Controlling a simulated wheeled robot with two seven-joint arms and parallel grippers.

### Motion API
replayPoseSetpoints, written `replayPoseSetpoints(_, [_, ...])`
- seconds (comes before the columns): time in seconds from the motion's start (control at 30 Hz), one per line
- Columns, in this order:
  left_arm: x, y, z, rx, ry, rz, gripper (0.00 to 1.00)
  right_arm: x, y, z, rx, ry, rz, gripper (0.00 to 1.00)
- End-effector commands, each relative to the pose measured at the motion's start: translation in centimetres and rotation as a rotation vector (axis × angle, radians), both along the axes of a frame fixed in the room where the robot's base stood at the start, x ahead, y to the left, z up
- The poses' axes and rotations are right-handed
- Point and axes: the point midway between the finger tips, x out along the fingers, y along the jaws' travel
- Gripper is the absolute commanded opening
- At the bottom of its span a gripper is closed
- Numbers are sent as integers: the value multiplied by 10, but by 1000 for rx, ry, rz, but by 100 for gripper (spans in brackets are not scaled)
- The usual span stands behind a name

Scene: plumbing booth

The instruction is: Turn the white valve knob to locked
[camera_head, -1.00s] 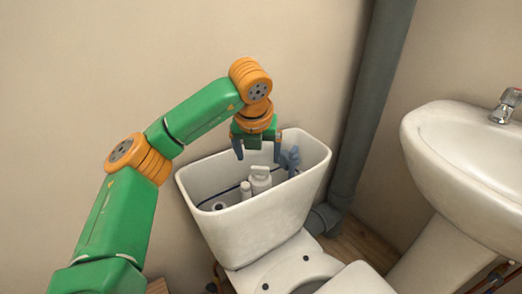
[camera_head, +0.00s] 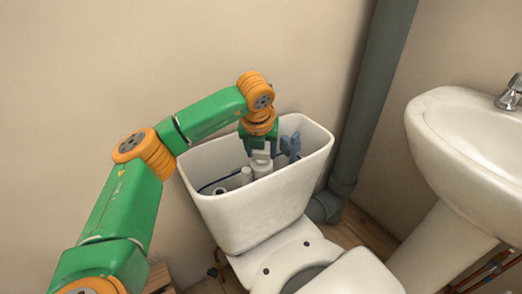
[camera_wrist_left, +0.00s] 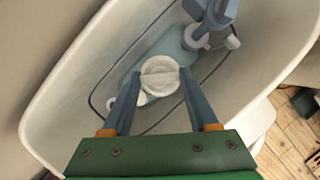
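The white valve knob (camera_head: 262,156) tops the white valve inside the open cistern (camera_head: 252,222). In the left wrist view the knob (camera_wrist_left: 159,76) is round with a raised bar that runs roughly left to right. My left gripper (camera_head: 260,150) points down into the cistern over the knob. In the wrist view its two blue-grey fingers (camera_wrist_left: 159,74) stand apart, with the tips close to opposite sides of the knob. They look open, and I cannot see firm contact. My right gripper is in neither view.
A blue-grey fill valve (camera_head: 291,146) stands to the right of the knob, close to the gripper. The cistern rim (camera_wrist_left: 62,63) surrounds the workspace. A grey pipe (camera_head: 362,110) rises at the right, and a sink (camera_head: 462,150) lies beyond it.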

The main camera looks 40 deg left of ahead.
Motion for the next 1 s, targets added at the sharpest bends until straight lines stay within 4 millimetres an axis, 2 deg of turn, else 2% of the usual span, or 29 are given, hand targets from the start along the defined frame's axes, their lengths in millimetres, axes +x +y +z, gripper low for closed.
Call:
replayPoseSetpoints(0.03, [0,0,0,0,0,0,12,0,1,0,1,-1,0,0])
replayPoseSetpoints(0.07, [0,0,0,0,0,0,4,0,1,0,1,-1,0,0])
replayPoseSetpoints(0.47, [-1,1,1,-1,1,-99,4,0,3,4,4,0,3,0])
replayPoseSetpoints(1.0, [-1,4,4,-1,2,-560,4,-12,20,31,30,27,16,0])
